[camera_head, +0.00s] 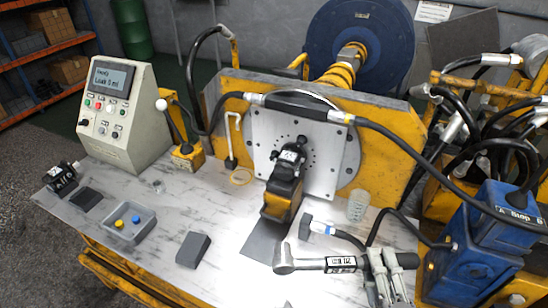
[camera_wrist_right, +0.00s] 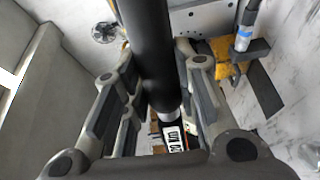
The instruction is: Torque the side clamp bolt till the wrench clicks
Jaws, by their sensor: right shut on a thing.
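A torque wrench (camera_head: 312,264) with a metal head and a white label lies level above the front right of the bench. My right gripper (camera_head: 385,277) is shut on its handle. In the right wrist view the black handle (camera_wrist_right: 150,45) runs between the fingers of the gripper (camera_wrist_right: 160,95), with the label beyond them. A black and yellow motor unit (camera_head: 283,198) stands against the grey mounting plate (camera_head: 325,150), left of and behind the wrench head. The wrench head looks apart from it. I cannot pick out the side clamp bolt. My left gripper is not in view.
A hose end with a blue band (camera_head: 319,229) lies just behind the wrench. A clear cup (camera_head: 357,206) stands behind it. A blue unit (camera_head: 485,245) with hoses crowds the right. A grey tray (camera_head: 128,224), dark block (camera_head: 193,249) and control box (camera_head: 118,115) stand left.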

